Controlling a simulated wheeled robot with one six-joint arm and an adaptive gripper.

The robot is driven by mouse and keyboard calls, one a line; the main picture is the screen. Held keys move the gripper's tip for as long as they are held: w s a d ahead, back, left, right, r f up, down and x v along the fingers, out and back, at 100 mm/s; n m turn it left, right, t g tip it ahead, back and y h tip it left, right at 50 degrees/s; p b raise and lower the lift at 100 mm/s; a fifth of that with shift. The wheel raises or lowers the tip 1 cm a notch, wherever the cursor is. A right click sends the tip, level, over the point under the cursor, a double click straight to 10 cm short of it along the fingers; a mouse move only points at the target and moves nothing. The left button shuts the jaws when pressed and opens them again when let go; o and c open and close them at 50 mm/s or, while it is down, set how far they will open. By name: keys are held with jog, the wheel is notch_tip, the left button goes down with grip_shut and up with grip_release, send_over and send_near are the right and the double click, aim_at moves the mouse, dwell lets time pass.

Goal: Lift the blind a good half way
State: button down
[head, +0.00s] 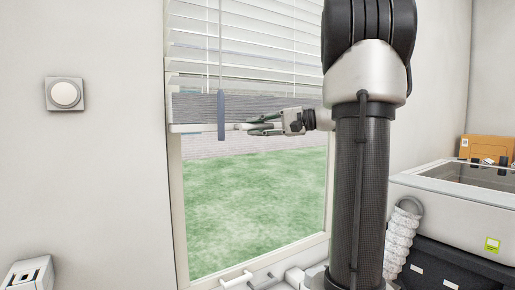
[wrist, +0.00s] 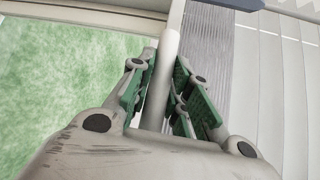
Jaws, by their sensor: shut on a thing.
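The white slatted blind (head: 250,45) hangs in the upper part of the window in the head view. Its lower slats are gathered in a grey stack (head: 195,107) above the bottom rail (head: 185,128). My gripper (head: 250,128) is at the rail's height. In the wrist view my gripper (wrist: 160,85) has its green-padded fingers on both sides of a pale bar, the blind's handle (wrist: 170,48), and is shut on it. The gathered slats (wrist: 208,45) also show in the wrist view. My arm hides the blind's right part in the head view.
A blue-grey wand (head: 221,115) hangs on a cord in front of the blind. Below the rail the window pane (head: 250,200) is uncovered, with grass outside. A round wall dial (head: 65,94) is at left.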

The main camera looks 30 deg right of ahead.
jog(key=shift+r, duration=0.8)
jog(key=c, duration=1.3)
grip_release()
jog(key=shift+d, duration=0.1)
jog(key=v, duration=1.2)
